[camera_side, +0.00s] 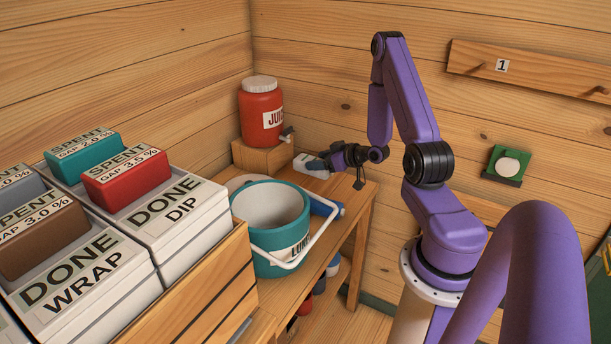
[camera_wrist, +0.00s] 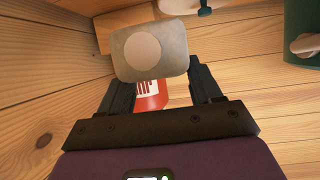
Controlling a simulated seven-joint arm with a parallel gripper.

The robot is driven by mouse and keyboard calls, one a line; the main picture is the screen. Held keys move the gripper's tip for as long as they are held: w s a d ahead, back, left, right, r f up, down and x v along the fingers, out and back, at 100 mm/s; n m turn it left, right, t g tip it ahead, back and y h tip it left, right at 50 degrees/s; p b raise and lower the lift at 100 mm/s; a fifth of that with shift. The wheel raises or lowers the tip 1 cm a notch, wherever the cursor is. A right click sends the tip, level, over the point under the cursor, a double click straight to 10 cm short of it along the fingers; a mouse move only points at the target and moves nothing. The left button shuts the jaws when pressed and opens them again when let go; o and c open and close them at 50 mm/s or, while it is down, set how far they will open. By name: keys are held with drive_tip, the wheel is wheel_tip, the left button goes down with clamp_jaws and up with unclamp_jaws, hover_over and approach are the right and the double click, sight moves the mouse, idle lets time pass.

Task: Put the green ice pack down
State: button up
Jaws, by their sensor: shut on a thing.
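My gripper (camera_side: 322,162) is at the far end of the wooden bench, in front of and to the right of the red juice jug. In the wrist view my gripper (camera_wrist: 152,88) is shut on a pale grey block (camera_wrist: 176,64) with a round, lighter disc on its face. This block also shows as a whitish shape (camera_side: 309,167) in the side view. Its colour looks grey, not green, and I cannot tell whether it touches the bench. I see no clearly green pack on the bench. A green square with a pale disc (camera_side: 507,166) is on the right wall.
The red juice jug (camera_side: 261,112) stands on a wooden block (camera_side: 262,157). A teal bucket (camera_side: 266,232) with a white handle stands nearer on the bench (camera_side: 352,228), with a blue item (camera_side: 326,207) beside it. A crate of labelled boxes (camera_side: 202,294) fills the left.

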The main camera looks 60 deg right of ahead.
sight(312, 159)
drive_tip(key=w+d+f, duration=0.1)
drive_tip(key=w+d, duration=0.1)
drive_tip(key=w, duration=0.1)
drive_tip(key=w+d+f, duration=0.1)
drive_tip(key=shift+w+f, duration=0.3)
drive_tip(key=shift+w, duration=0.05)
drive_tip(key=w+f, duration=0.1)
drive_tip(key=w+d+f, duration=0.1)
drive_tip(key=f, duration=0.1)
drive_tip(key=d+f, duration=0.1)
drive_tip(key=shift+w+f, duration=0.2)
drive_tip(key=shift+w, duration=0.2)
drive_tip(key=shift+w+d+f, duration=0.35)
drive_tip(key=shift+w+f, duration=0.05)
drive_tip(key=shift+f, duration=1.75)
drive_tip(key=shift+f, duration=0.1)
drive_tip(key=o, duration=1.2)
drive_tip(key=shift+o, duration=0.2)
drive_tip(key=v, duration=1.2)
